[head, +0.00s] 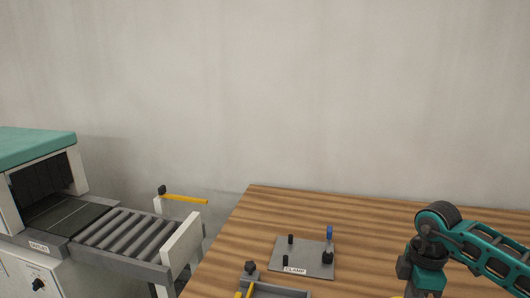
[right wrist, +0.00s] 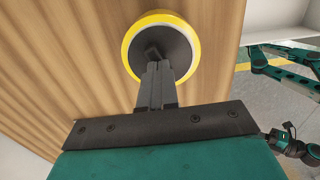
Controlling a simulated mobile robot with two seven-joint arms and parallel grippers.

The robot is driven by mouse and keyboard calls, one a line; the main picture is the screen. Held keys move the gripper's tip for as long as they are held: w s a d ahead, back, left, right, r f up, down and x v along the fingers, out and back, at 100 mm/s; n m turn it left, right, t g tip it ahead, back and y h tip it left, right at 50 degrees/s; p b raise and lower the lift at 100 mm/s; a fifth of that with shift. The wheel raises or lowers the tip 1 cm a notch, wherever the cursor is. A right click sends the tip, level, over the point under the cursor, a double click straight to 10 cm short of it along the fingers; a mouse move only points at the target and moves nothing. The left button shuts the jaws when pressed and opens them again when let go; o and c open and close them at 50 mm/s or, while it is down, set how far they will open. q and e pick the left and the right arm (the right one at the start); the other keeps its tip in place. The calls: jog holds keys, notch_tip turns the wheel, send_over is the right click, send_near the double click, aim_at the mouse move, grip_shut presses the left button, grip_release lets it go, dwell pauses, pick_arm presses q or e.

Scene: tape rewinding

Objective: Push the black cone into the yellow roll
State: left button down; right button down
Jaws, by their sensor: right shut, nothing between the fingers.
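The yellow roll (right wrist: 129,47) shows at the top of the right wrist view as a yellow ring over the wood surface. The round dark face of the black cone (right wrist: 178,45) fills its middle; how deep it sits I cannot tell. My right gripper (right wrist: 158,66) is shut and empty, its fingers pointing at the cone and overlapping the near part of the dark face. Whether the tips touch it is unclear. In the head view, a sliver of yellow (head: 402,270) shows beside my right arm, probably the roll.
The wooden table (head: 380,215) holds a grey clamp plate (head: 305,262) with black posts and a blue-topped handle. A grey fixture (head: 275,291) with a black knob is at the bottom edge. A roller conveyor (head: 125,233) with a teal-topped machine (head: 38,145) stands left.

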notch_tip(320, 180, up, 6)
jog(key=p, duration=0.5)
jog(key=shift+f, duration=0.15)
notch_tip(320, 180, up, 2)
jog(key=shift+r, duration=0.2)
dwell(0.4)
